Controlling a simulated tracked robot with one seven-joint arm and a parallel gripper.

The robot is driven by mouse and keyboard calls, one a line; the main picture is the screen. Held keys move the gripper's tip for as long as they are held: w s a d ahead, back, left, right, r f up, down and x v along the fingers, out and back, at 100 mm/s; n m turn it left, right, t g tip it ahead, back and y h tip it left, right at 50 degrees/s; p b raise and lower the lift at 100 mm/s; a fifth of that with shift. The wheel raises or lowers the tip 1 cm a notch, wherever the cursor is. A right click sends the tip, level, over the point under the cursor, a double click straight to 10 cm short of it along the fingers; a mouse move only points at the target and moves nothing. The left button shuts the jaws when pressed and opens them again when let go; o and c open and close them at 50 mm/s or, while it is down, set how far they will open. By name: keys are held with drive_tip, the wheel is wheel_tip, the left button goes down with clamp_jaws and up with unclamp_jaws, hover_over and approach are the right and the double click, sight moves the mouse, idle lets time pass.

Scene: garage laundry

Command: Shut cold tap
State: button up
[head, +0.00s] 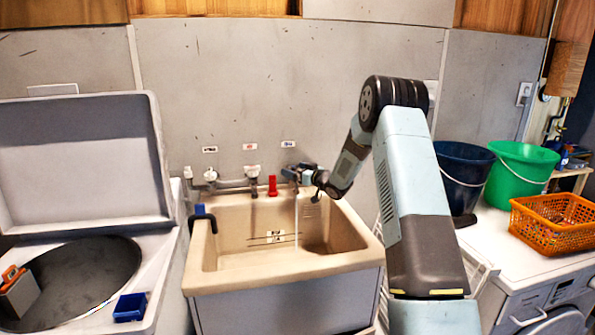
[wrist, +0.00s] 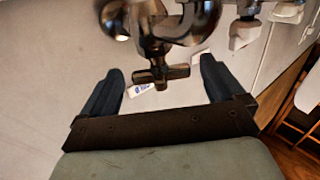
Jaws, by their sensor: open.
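In the head view my gripper (head: 301,174) is at the right end of the row of taps above the beige sink (head: 205,262). It covers most of the tap there, below a small white label with blue marking (head: 288,144). A thin pale streak that looks like running water (head: 297,222) falls below it into the sink. In the wrist view my gripper (wrist: 162,68) is open, with a dark finger on each side of a dark metal cross-shaped tap handle (wrist: 162,76). Gaps show between handle and both fingers. The blue-marked label (wrist: 143,88) shows behind the handle.
Other taps (head: 252,174) stand left along the pipe, with a red piece (head: 273,186) between. An open-lidded washer (head: 75,160) is left of the sink. Dark blue (head: 462,170) and green (head: 522,172) buckets and an orange basket (head: 555,225) stand right on a white machine.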

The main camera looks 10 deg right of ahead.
drive_tip(key=shift+w+a, duration=0.15)
drive_tip(key=shift+w, duration=0.1)
drive_tip(key=shift+c, duration=0.2)
